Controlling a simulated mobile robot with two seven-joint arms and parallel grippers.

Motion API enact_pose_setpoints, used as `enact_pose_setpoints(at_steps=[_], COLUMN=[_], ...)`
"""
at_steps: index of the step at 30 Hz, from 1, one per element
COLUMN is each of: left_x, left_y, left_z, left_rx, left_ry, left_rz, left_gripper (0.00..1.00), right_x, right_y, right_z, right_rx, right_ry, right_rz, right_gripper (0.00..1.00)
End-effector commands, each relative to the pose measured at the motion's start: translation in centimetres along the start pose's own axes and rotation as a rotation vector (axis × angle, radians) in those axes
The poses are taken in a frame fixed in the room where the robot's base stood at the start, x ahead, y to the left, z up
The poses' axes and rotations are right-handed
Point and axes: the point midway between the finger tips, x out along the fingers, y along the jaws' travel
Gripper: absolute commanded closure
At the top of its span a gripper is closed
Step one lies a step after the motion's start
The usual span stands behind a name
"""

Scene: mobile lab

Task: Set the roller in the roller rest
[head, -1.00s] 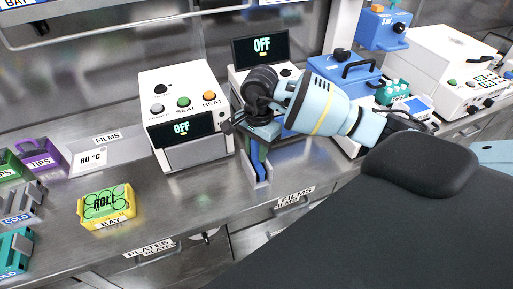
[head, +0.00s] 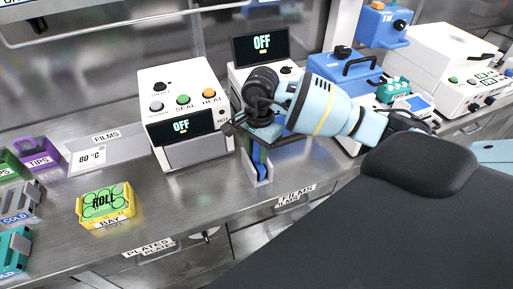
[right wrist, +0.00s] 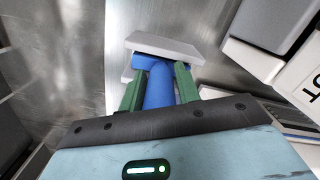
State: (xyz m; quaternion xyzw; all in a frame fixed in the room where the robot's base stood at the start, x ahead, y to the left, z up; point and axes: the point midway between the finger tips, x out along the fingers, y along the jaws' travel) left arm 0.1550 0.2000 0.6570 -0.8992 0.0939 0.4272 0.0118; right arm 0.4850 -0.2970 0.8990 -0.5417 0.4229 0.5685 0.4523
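The roller (head: 258,165), a blue piece in the head view, stands upright between the pale walls of the roller rest (head: 266,180) at the bench's front edge. My right gripper (head: 257,150) points down at it from above. In the right wrist view, the gripper's green fingers (right wrist: 159,88) lie on both sides of the roller's blue handle (right wrist: 158,86) and look shut on it. The pale grey rest (right wrist: 165,46) shows just beyond the blue part. How fully the roller sits in the rest is hidden. My left gripper is not in view.
A white sealer (head: 182,105) stands left of my right gripper, and a device with a dark OFF screen (head: 262,46) is behind it. A yellow ROLL bay (head: 106,206) sits at left. Bare steel bench (head: 165,200) lies between bay and rest.

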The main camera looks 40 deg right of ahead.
Motion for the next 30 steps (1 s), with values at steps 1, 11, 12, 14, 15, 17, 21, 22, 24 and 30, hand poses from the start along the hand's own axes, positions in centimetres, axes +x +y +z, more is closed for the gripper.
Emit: enact_pose_setpoints(at_steps=[1, 11, 12, 14, 15, 17, 21, 22, 24, 30], left_x=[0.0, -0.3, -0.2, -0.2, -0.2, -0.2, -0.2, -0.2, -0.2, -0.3], left_y=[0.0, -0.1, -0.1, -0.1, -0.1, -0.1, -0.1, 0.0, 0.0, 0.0], left_z=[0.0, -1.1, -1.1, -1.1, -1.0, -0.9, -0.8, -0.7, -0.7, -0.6], left_rx=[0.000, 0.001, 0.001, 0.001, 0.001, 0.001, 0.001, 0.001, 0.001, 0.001], left_ry=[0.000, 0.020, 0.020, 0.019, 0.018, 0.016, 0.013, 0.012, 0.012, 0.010], left_rz=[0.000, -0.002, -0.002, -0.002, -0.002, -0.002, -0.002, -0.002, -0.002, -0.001], left_gripper=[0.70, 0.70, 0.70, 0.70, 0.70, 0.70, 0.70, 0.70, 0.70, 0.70], right_x=[0.5, -3.7, -4.6, -5.9, -6.8, -8.1, -10.6, -11.0, -11.8, -13.1], right_y=[0.2, 0.0, 0.0, 0.0, 0.0, -0.1, 0.0, 0.0, -0.1, 0.0], right_z=[0.0, 0.0, 0.0, 0.0, 0.0, 0.0, 0.0, 0.0, 0.0, 0.0], right_rx=[0.000, 0.000, -0.001, -0.001, 0.000, 0.001, 0.000, 0.000, 0.001, 0.001], right_ry=[0.002, 0.004, 0.004, 0.003, 0.004, 0.003, 0.003, 0.002, 0.001, 0.001], right_rz=[0.013, 0.004, 0.002, 0.002, 0.000, 0.000, 0.000, 0.001, 0.001, 0.003], right_gripper=[0.50, 0.50, 0.50, 0.50, 0.50, 0.50, 0.50, 0.50, 0.50, 0.50])
